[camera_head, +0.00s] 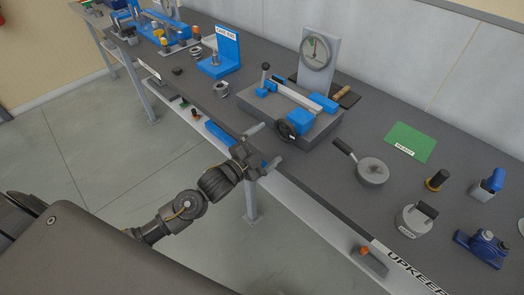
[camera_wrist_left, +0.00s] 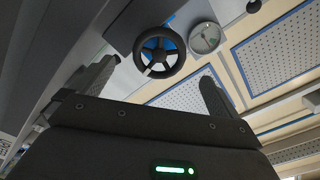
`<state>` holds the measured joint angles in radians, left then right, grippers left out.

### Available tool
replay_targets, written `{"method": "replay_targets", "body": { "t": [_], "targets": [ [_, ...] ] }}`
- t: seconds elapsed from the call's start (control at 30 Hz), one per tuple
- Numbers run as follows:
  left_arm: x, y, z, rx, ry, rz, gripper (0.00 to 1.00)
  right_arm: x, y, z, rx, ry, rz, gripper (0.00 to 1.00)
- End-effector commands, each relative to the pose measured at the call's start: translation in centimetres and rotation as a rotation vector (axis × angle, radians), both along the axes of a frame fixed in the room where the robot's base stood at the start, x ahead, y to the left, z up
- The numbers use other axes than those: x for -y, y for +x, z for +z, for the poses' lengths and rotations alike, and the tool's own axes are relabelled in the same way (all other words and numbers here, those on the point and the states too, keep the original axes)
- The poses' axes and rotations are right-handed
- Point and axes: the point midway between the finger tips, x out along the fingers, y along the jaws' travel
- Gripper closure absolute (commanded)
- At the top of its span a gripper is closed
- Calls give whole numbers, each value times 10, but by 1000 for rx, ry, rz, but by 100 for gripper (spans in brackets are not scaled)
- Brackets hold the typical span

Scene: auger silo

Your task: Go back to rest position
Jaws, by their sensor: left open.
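My left gripper (camera_head: 264,150) is in front of the bench's front edge in the head view, below the vise-like fixture. Its two fingers are spread apart with nothing between them. In the left wrist view the open fingers (camera_wrist_left: 158,82) frame a black handwheel (camera_wrist_left: 159,52), which looks apart from them. The same handwheel (camera_head: 286,131) sits on the front of the grey and blue fixture (camera_head: 290,109) in the head view. My right gripper is not in view.
The long dark bench (camera_head: 330,175) carries a dial gauge (camera_head: 316,53), a blue stand (camera_head: 220,52), a round pan-like tool (camera_head: 372,172), a green mat (camera_head: 411,141) and a blue device (camera_head: 483,248). Open floor (camera_head: 110,150) lies left of the bench.

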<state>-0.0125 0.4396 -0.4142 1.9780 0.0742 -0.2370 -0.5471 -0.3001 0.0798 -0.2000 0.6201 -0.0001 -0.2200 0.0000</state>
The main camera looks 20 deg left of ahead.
Motion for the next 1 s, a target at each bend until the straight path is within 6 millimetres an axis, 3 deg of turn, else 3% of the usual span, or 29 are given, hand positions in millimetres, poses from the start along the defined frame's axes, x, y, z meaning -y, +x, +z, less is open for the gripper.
{"method": "replay_targets", "body": {
  "t": [0.23, 0.83, 0.97, 1.0],
  "targets": [
    [-7, -18, 0, 0, 0, 0, 0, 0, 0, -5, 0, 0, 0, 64],
    [-7, -19, 0, -18, -47, -1, 0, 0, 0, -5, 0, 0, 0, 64],
    [-27, -8, -52, -144, -93, 47, 0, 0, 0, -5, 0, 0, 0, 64],
    [-36, -5, -76, -195, -107, 73, 0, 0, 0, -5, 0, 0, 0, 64]
  ]
}}
